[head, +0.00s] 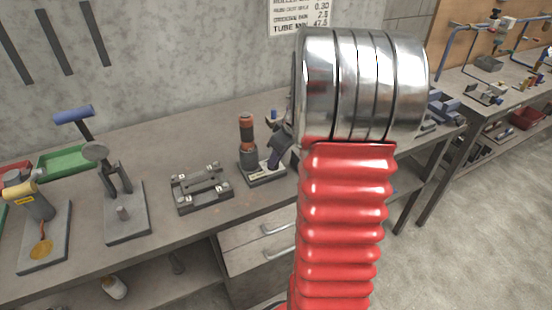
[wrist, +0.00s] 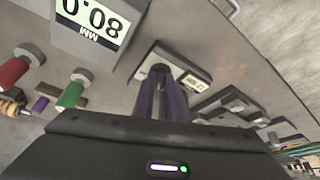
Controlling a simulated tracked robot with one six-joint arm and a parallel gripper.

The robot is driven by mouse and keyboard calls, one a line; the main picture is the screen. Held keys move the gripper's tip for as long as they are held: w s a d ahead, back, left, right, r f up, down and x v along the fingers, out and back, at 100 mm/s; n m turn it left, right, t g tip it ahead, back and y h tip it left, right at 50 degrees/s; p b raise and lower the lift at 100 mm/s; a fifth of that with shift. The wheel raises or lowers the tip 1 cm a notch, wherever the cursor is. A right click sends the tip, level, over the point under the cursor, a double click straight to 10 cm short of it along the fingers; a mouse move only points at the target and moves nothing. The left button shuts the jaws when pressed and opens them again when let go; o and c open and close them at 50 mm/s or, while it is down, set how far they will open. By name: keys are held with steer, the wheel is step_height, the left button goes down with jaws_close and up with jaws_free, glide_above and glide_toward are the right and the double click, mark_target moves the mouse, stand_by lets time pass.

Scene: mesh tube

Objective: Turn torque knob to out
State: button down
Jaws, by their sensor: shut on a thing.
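A dark round knob (wrist: 160,70) stands on a small light plate with a printed label (wrist: 196,82) in the wrist view. My gripper (wrist: 162,88) has its two purple fingers closed around the knob's sides. In the head view my gripper (head: 277,152) reaches down from the right at a small base (head: 264,178) on the bench. An upright orange-and-black tool (head: 247,128) stands at that base's left, close beside my gripper. Any marking for "out" is too small to read, and my fingers hide part of the knob.
A grey fixture (head: 202,189) and a lever press (head: 124,212) stand to the left on the bench (head: 160,155). In the wrist view a display block (wrist: 92,20) and red (wrist: 14,70) and green (wrist: 72,95) cylinders lie near. My red arm hides the bench's middle right.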

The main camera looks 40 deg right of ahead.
steer(key=n, duration=0.2)
steer(key=n+y, duration=0.1)
steer(key=n, duration=0.1)
steer(key=n+g+y, duration=0.1)
steer(key=n, duration=0.1)
steer(key=shift+w+d+n, duration=0.2)
steer(key=shift+d+n, duration=0.1)
stand_by(0.3)
steer(key=c, duration=1.8)
jaws_free()
steer(key=shift+o, duration=0.2)
steer(key=shift+r, duration=0.1)
steer(key=v, duration=1.3)
steer(key=shift+d+r, duration=0.2)
steer(key=shift+d, duration=0.15)
steer(key=shift+w, duration=0.1)
